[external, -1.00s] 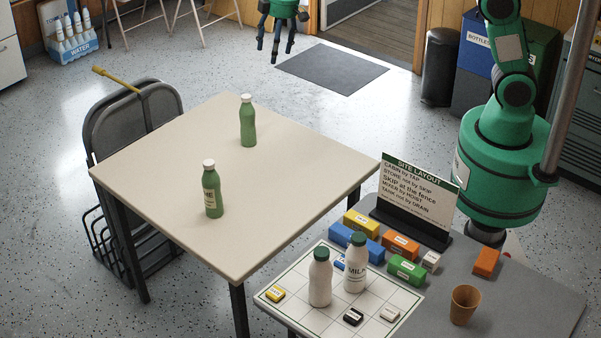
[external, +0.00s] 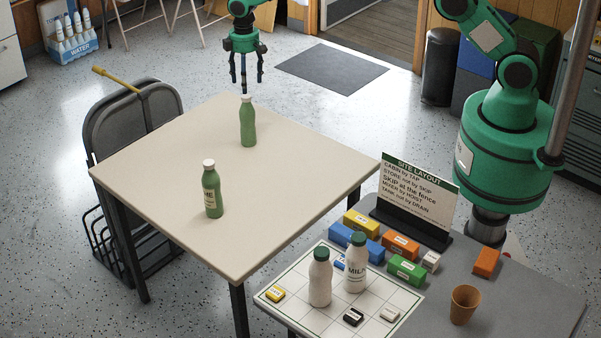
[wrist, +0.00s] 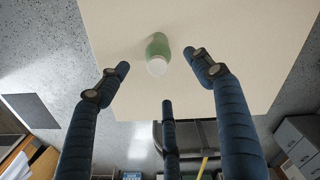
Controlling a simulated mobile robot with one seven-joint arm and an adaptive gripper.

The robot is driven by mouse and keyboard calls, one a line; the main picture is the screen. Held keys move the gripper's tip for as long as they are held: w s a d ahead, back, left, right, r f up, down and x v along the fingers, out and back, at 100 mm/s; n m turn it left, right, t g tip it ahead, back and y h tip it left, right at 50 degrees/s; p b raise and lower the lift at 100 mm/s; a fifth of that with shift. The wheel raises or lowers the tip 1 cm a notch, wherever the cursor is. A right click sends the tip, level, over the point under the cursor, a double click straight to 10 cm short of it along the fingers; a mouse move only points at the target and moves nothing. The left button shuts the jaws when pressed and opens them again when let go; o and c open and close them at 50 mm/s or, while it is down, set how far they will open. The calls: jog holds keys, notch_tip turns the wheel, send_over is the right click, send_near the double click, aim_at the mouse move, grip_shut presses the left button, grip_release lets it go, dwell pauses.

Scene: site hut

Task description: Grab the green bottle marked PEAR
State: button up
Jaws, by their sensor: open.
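Two green bottles with white caps stand upright on the beige table (external: 290,195). The far green bottle (external: 247,124) is near the table's back corner, and no label shows on the side facing the external camera. The near green bottle (external: 212,192) has a pale label ending in "ME"; the rest is not readable. My gripper (external: 246,78) is open and empty, fingers down, just above and behind the far bottle in the external view. In the wrist view one green bottle (wrist: 157,50) shows ahead, beyond and between the spread fingers of my gripper (wrist: 162,80), apart from them.
A grey side table (external: 540,300) holds a white grid board, two white bottles, several coloured blocks, a sign (external: 418,197) and a brown cup (external: 464,304). A folded black chair (external: 130,120) stands at the table's left. The tabletop around the bottles is clear.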

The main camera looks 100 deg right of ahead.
aim_at(247, 104)
jog(key=shift+w+d+f, duration=0.1)
jog(key=shift+d+f, duration=0.3)
jog(key=shift+f, duration=0.3)
jog(key=shift+f, duration=4.25)
jog(key=shift+f, duration=0.2)
jog(key=shift+f, duration=2.45)
jog(key=c, duration=1.1)
